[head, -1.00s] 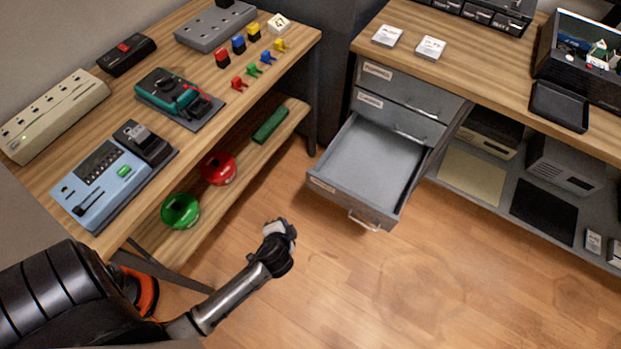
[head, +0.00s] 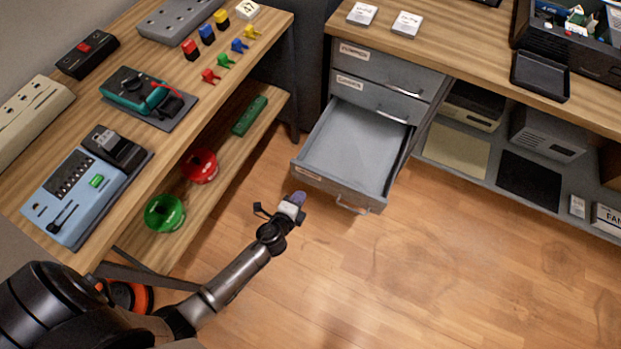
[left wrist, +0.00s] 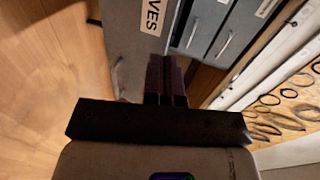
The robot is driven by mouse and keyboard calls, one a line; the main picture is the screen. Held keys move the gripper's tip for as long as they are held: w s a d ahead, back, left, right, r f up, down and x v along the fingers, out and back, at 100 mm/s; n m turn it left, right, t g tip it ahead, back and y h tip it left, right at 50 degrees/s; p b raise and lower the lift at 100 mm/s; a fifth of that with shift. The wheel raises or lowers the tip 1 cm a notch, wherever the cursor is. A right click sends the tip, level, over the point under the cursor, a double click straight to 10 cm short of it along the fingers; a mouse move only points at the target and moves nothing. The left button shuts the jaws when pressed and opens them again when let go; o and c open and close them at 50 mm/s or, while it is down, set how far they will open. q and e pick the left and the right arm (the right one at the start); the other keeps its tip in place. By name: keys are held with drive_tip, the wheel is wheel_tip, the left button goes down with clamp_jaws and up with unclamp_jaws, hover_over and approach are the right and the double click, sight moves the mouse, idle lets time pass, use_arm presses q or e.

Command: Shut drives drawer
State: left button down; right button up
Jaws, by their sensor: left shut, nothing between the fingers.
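The drives drawer (head: 345,150) is the bottom drawer of the grey cabinet under the right-hand bench. It is pulled far out and looks empty, with its handle (head: 357,206) on the front. In the left wrist view its front (left wrist: 135,45) carries a label ending in "VES". My left gripper (head: 298,199) is just in front of the drawer front, near its left end, low over the floor. Its fingers (left wrist: 167,80) are shut and empty, pointing at the drawer front; whether they touch it I cannot tell. My right gripper is not in view.
Two upper drawers (head: 375,95) of the cabinet are shut. The left bench (head: 130,195) holds several devices, and its lower shelf holds a red spool (head: 199,165) and a green spool (head: 164,212). The floor (head: 420,270) right of the arm is clear.

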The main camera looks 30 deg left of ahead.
sight(314, 173)
use_arm(q)
drive_tip(key=x, duration=0.2)
drive_tip(key=b+x, duration=0.1)
drive_tip(key=x, duration=0.3)
drive_tip(key=shift+w+a+r, duration=0.1)
drive_tip(key=shift+w+r, duration=0.1)
drive_tip(key=shift+w, duration=0.25)
drive_tip(key=shift+w+a+b, duration=0.1)
drive_tip(key=shift+w+b, duration=0.2)
drive_tip(key=shift+w, duration=0.5)
